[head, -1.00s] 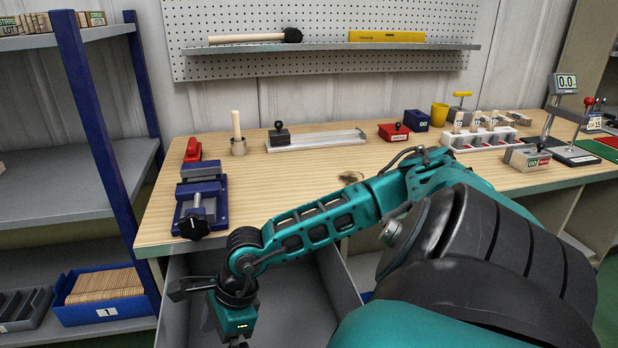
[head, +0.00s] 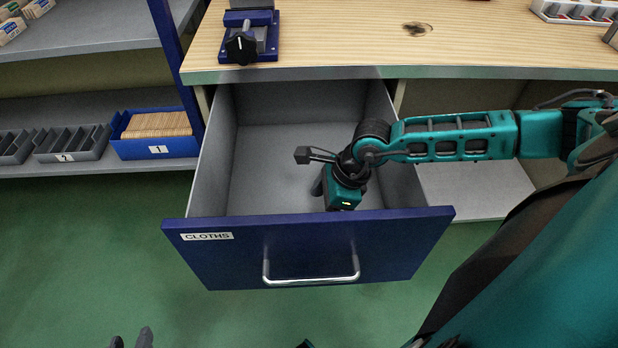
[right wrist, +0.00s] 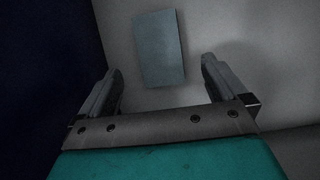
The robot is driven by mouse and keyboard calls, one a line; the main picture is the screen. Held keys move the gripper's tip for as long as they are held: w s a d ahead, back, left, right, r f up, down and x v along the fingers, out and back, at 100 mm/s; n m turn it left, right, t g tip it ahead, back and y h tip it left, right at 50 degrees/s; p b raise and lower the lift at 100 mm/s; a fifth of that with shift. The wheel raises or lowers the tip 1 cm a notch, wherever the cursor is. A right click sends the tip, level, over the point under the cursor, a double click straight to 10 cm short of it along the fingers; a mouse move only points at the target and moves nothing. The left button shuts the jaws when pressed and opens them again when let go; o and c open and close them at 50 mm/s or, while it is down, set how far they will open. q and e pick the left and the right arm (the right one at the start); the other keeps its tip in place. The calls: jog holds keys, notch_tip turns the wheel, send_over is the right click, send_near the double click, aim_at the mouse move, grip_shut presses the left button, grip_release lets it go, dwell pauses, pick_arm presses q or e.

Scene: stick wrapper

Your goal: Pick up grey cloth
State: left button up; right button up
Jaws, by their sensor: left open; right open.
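The grey cloth (right wrist: 158,48) shows in the right wrist view as a flat blue-grey rectangle on the drawer floor. It lies beyond and between the spread fingers of my right gripper (right wrist: 160,88), which is open and empty. In the head view the right gripper (head: 330,190) points down inside the open drawer (head: 308,248) labelled CLOTHS, near its front. The cloth is hidden in the head view. My left gripper (head: 131,339) shows only its two fingertips at the bottom left edge, apart and empty, in front of the drawer.
The drawer's blue front has a metal handle (head: 312,280). The wooden bench top (head: 340,45) overhangs the drawer's back, with a blue vise (head: 250,38) on it. Shelves at left hold a blue bin (head: 155,133) and grey trays (head: 72,143). The green floor in front is clear.

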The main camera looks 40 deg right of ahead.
jog(key=b+x, duration=0.1)
jog(key=x, duration=0.5)
jog(key=shift+a+f, duration=0.1)
jog(key=shift+f, duration=0.25)
jog(key=c, duration=1.1)
jog(key=shift+r, duration=0.1)
jog(key=shift+c, duration=0.2)
